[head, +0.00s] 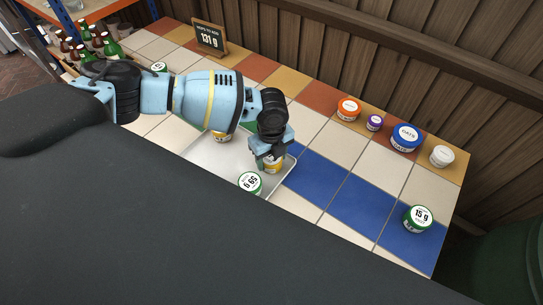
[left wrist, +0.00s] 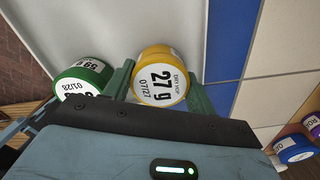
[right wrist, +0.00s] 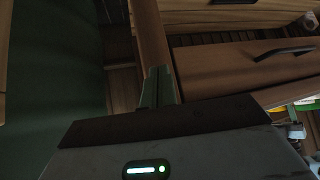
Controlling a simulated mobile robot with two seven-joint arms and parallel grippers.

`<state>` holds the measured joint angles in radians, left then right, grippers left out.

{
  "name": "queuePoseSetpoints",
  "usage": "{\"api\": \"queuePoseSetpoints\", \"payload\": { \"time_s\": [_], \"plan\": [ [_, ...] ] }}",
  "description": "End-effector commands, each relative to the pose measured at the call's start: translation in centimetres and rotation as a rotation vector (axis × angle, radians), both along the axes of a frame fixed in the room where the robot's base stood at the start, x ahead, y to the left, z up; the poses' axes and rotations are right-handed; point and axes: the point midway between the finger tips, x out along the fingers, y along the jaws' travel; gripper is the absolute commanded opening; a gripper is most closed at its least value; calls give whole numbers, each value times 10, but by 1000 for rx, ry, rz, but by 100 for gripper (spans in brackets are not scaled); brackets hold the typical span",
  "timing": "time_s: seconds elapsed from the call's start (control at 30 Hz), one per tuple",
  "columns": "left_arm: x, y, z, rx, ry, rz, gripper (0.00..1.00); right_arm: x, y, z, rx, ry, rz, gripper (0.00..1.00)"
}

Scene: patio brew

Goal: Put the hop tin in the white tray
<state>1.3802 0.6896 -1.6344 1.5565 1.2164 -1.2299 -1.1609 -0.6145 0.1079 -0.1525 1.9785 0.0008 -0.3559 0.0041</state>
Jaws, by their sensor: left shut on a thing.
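My left gripper (head: 270,160) is shut on a yellow-lidded hop tin (left wrist: 160,77) labelled 27 g, with one finger on each side. In the head view this tin (head: 273,167) is at the right end of the white tray (head: 205,158), partly hidden by the gripper; I cannot tell whether it touches the tray floor. A green-lidded tin (head: 250,183) labelled 59 g is at the tray's near right, beside the held tin. Another yellow tin (head: 220,136) shows partly behind my arm. My right gripper (right wrist: 160,88) has its fingers together and empty in the right wrist view.
A green-lidded 15 g tin (head: 418,218) stands on blue tiles at right. Orange (head: 348,109), purple (head: 375,122), blue OATS (head: 405,138) and white (head: 441,156) tubs line the back. A 131 g sign (head: 210,39) stands behind. Several bottles (head: 90,40) are at far left.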

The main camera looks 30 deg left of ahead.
Motion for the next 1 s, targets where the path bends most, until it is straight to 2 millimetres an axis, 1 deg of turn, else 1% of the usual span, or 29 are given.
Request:
{"api": "queuePoseSetpoints", "payload": {
  "time_s": [0.17, 0.2, 0.37, 0.63, 0.77, 0.87, 1.0],
  "plan": [
    [0, 0, -3, 0, 1, 0, 34, -1, 0, -1, 0, 2, 0, 0],
    [0, 0, -4, 1, 1, 0, 57, -1, 0, -1, 0, 2, 0, 0],
    [0, 0, -3, 0, 0, 0, 78, -1, -1, -1, -4, 1, 4, 0],
    [0, 0, -2, 0, -1, 0, 78, 0, -3, -1, -9, 0, 11, 0],
    [1, 0, 6, -1, -3, 0, 78, 1, -4, 1, -10, -4, 11, 0],
    [1, 0, 19, -1, -4, 1, 78, 3, -4, 3, -10, -8, 11, 0],
    [1, 0, 47, -1, -6, 0, 78, 5, -4, 6, -9, -15, 10, 0]
  ]
}}
